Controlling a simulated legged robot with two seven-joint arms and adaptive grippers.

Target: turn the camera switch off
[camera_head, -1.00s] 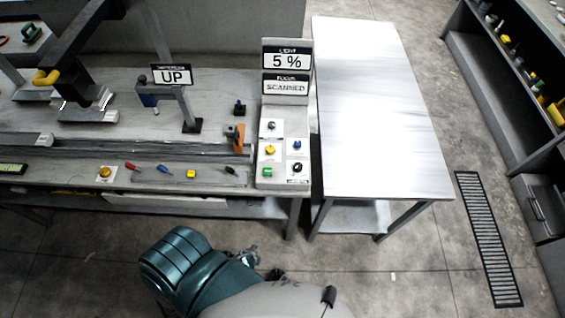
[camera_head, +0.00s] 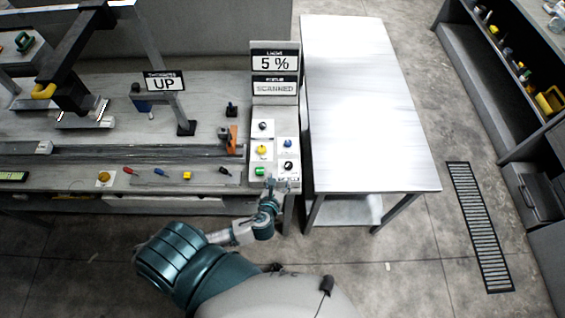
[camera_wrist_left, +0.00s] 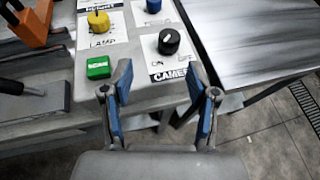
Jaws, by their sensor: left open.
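The camera switch (camera_wrist_left: 168,41) is a black round knob with a white pointer mark, on a white plate labelled "CAMERA" in the left wrist view. It sits at the lower right of the control panel, and the knob also shows in the head view (camera_head: 288,166). My left gripper (camera_wrist_left: 159,92) is open and empty, its blue-padded fingers apart, just in front of the panel's near edge and short of the knob. In the head view the left gripper (camera_head: 270,188) is at the panel's front edge. My right gripper is not in view.
A green "SCAN" button (camera_wrist_left: 98,67) is left of the switch, with a yellow lamp knob (camera_wrist_left: 98,22) and a blue knob (camera_wrist_left: 153,5) behind. Signs read "5 %" (camera_head: 275,63) and "SCANNED" (camera_head: 275,89). A bare metal table (camera_head: 365,110) stands to the right.

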